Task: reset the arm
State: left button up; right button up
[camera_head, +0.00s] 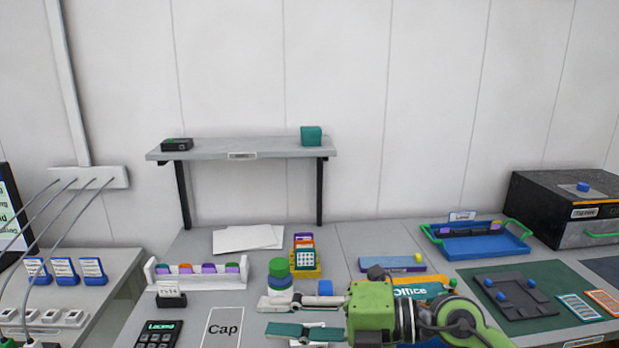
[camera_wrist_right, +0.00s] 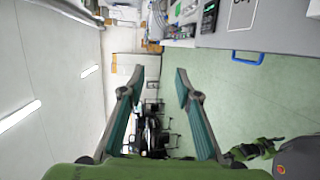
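My right gripper (camera_head: 266,315) reaches in from the lower right over the front of the table, its fingers pointing left. The two fingers are apart with nothing between them. The right wrist view also shows the open, empty fingers (camera_wrist_right: 159,72), with floor and distant furniture beyond. A bottle with a green cap (camera_head: 279,268) stands just behind the fingertips in the head view. I cannot tell whether the near finger touches the white object below it. The "Cap" sheet (camera_head: 222,328) lies left of the fingertips.
A white rack with coloured caps (camera_head: 205,277) stands left, and a yellow card holder (camera_head: 305,262) behind the green-capped bottle. A blue tray (camera_head: 478,243), a dark board (camera_head: 520,295) and a black box (camera_head: 565,215) are right. A shelf (camera_head: 240,149) overhangs the back.

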jog(key=w+d+r+m+t+y, duration=0.2)
jog(key=d+r+m+t+y, duration=0.2)
jog(key=r+m+t, duration=0.5)
jog(key=w+d+f+m+t+h, duration=0.2)
jog(key=w+d+m+t+h, duration=0.2)
jog(key=d+m+t+h, duration=0.6)
jog(key=s+d+f+m+g+h, duration=0.1)
jog(key=d+f+m+g+h, duration=0.2)
jog(key=d+f+m+h, duration=0.5)
jog(key=s+d+f+m+g+h, duration=0.2)
jog(key=d+f+m+g+h, duration=0.15)
jog(key=f, duration=0.95)
jog(key=s+f+m+g+y, duration=0.2)
jog(key=s+f+g, duration=1)
jog(key=s+f, duration=1.1)
jog(key=s+f+g, duration=0.1)
jog(key=s+f, duration=0.1)
jog(key=f, duration=1)
jog(key=s+f, duration=0.2)
jog(key=f, duration=1)
jog(key=s+d+f+g, duration=0.1)
jog(key=s+d+f, duration=0.1)
jog(key=s+f, duration=1.2)
jog(key=shift+s+d+f+p, duration=0.2)
jog(key=shift+s+p, duration=0.15)
jog(key=shift+s, duration=0.8)
